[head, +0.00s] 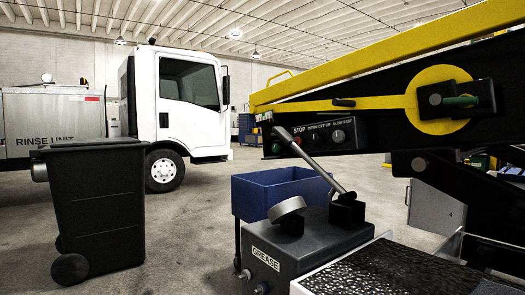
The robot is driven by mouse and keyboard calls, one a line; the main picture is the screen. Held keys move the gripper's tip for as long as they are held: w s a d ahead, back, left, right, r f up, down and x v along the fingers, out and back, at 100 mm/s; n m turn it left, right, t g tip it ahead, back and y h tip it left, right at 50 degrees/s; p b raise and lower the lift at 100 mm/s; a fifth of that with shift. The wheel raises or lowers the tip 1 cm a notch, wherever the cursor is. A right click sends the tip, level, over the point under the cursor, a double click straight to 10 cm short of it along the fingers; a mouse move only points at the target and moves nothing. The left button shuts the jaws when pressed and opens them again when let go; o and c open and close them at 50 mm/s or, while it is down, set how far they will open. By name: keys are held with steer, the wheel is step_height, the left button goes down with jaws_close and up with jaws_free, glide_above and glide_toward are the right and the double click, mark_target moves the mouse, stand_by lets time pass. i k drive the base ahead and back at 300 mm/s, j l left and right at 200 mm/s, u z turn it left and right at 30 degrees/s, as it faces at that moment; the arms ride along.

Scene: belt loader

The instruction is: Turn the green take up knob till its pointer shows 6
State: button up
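The green take up knob (460,101) shows as a small green piece at the upper right in the head view. It sits among black parts in front of a round yellow plate (436,73) on the belt loader's side. The black parts hide much of it. I cannot make out its pointer or any numbers. I cannot make out my gripper anywhere in this view.
A black control panel (326,134) is left of the yellow plate. Below stand a grease box (265,262) with a slanted lever (317,162) and a blue bin (262,193). A black wheeled bin (100,205) and white truck (190,95) stand left. Floor between is clear.

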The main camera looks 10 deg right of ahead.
mark_target(276, 148)
steer(key=i+j, duration=1.85)
steer(key=i+j+z, duration=0.2)
steer(key=z, duration=0.2)
steer(key=i+j+z, duration=0.1)
steer(key=j+z, duration=0.25)
steer(key=i+j+z, duration=0.1)
steer(key=j+z, duration=0.15)
steer(key=z, duration=0.15)
steer(key=i+j+z, duration=0.1)
steer(key=j+z, duration=0.25)
